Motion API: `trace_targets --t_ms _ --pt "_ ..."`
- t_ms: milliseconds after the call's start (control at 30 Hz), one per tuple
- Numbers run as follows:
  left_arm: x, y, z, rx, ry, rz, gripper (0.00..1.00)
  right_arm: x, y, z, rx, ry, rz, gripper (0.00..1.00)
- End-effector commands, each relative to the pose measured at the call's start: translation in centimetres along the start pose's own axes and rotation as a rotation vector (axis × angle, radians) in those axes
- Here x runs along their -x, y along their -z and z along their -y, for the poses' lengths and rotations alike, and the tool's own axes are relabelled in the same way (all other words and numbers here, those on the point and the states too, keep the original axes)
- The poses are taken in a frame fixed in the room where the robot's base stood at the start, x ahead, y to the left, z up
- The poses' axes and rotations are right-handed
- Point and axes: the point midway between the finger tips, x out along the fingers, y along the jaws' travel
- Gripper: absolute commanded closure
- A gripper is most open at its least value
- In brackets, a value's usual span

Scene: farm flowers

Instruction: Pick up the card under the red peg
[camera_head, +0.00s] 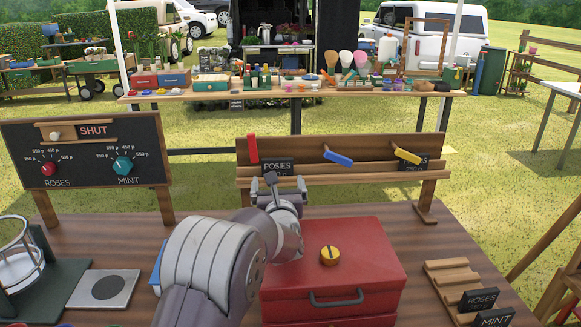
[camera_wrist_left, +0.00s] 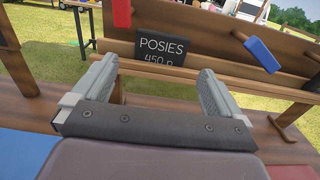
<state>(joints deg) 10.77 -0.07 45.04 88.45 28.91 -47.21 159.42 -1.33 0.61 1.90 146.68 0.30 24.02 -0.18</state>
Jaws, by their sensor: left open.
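The red peg (camera_head: 252,149) hangs upright at the left of the wooden rack; it also shows in the left wrist view (camera_wrist_left: 122,13). The dark card (camera_head: 278,165) reading POSIES stands on the rack ledge just below and right of the peg. In the left wrist view this card (camera_wrist_left: 160,46) reads POSIES 450 p and appears between my fingers, beyond them. My left gripper (camera_head: 271,181) is open and empty in front of the card, apparently apart from it. The card's lower edge is partly hidden by the gripper in the head view. My right gripper is not in view.
A red box (camera_head: 365,260) stands right of my arm. A price board (camera_head: 85,150) stands left.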

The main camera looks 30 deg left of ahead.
Motion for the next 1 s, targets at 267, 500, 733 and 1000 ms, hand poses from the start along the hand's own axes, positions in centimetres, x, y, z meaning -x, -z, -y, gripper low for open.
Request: trace_targets --t_ms 267,500,733,1000 --pt "-4.1 -0.3 0.2 0.0 -0.001 0.0 0.0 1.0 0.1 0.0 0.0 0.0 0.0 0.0" --pt "-7.5 -0.3 0.3 0.0 0.001 0.0 0.0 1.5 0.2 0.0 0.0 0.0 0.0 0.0" --pt "-7.5 -0.2 0.3 0.0 0.001 0.0 0.1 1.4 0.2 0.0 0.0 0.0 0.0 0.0" --pt "-7.5 -0.2 0.3 0.0 0.001 0.0 0.41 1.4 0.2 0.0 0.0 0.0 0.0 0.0"
